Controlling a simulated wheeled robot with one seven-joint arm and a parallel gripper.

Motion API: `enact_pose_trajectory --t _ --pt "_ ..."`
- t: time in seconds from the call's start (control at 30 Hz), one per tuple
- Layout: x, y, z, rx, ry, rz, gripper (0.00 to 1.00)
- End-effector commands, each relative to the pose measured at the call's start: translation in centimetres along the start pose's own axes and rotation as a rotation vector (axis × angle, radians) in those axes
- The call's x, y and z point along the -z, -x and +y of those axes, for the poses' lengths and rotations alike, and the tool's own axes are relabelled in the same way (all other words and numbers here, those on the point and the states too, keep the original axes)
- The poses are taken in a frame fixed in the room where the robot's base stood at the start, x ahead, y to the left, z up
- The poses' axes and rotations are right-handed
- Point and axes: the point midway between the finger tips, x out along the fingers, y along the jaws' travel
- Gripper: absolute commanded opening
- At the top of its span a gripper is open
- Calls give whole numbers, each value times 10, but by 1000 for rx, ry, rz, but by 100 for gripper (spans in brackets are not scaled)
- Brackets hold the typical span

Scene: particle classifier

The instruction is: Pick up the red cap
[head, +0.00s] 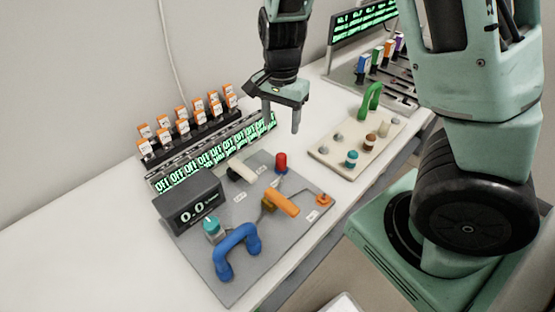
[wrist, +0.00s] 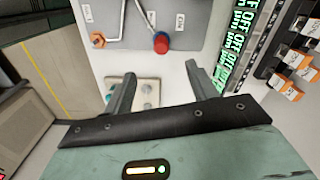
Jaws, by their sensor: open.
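The red cap (head: 281,158) is a small upright red cylinder at the back right part of the grey panel (head: 262,225) on the white bench. In the wrist view the red cap (wrist: 161,46) shows from above, with a blue edge below it, beyond the fingertips and between their lines. My gripper (head: 281,122) is open and empty, in the air above the bench, close to the cap and apart from it. Its two fingers also show in the wrist view (wrist: 160,72).
The panel also bears a blue handle (head: 236,250), an orange handle (head: 280,201) and a 0.0 display (head: 190,205). Orange-topped switches (head: 180,125) and a green OFF display (head: 215,152) stand behind. A beige board (head: 355,145) with knobs and a green handle (head: 371,100) lies right.

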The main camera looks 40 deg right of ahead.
Motion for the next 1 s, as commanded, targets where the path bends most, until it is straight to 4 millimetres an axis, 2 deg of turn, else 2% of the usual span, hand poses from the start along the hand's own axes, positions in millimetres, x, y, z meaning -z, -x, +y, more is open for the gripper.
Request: enact_pose_trajectory --t 0.03,0.3,0.4,0.63,0.83,1.0 --pt "1 -14 2 -6 -2 -1 57" --pt "1 -67 2 -5 -1 -1 57" --pt "0 -79 1 -3 1 -1 57" --pt "1 -94 0 -2 1 -1 57" --pt "5 -124 0 -3 1 -2 57" --pt "4 -137 -1 -1 4 -1 57"
